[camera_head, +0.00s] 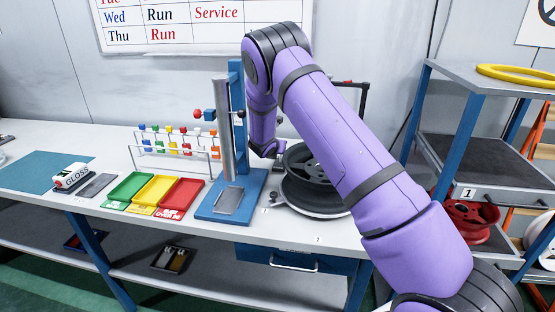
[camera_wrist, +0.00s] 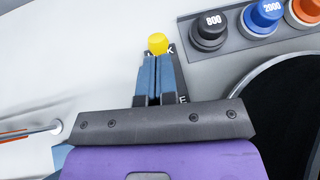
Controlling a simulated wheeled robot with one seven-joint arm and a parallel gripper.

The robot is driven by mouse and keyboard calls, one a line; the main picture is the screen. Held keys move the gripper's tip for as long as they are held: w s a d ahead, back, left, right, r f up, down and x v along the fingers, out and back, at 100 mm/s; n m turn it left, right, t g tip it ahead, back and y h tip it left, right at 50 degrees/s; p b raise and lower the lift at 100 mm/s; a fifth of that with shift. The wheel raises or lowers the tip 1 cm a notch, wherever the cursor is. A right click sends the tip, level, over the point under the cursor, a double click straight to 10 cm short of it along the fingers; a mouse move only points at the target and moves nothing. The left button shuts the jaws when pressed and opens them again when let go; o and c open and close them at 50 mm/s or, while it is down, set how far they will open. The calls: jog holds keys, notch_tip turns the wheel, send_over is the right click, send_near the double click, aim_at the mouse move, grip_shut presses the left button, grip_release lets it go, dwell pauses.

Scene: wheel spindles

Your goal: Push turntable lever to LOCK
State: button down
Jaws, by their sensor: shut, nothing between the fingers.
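The turntable (camera_head: 325,211) carries a dark wheel (camera_head: 303,165) on the bench, partly behind my arm. In the wrist view, the lever's yellow knob (camera_wrist: 157,43) shows just beyond my fingertips, over a dark label plate. A "K" of the plate's lettering shows right beside the knob, and an "E" shows lower down beside the fingers; the rest is hidden. My gripper (camera_wrist: 158,60) is shut and empty, its blue fingers together and pointing at the knob. I cannot tell whether they touch it. In the head view the lever cannot be made out, and my gripper is mostly hidden left of the wheel.
In the wrist view, a black knob marked 800 (camera_wrist: 208,32), a blue one marked 2000 (camera_wrist: 264,14) and an orange one (camera_wrist: 304,10) sit at upper right. A blue press-like stand (camera_head: 232,195) is left of the turntable. Colored trays (camera_head: 154,190) lie farther left.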

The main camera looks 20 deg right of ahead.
jog(key=shift+r, duration=0.1)
jog(key=shift+r, duration=0.7)
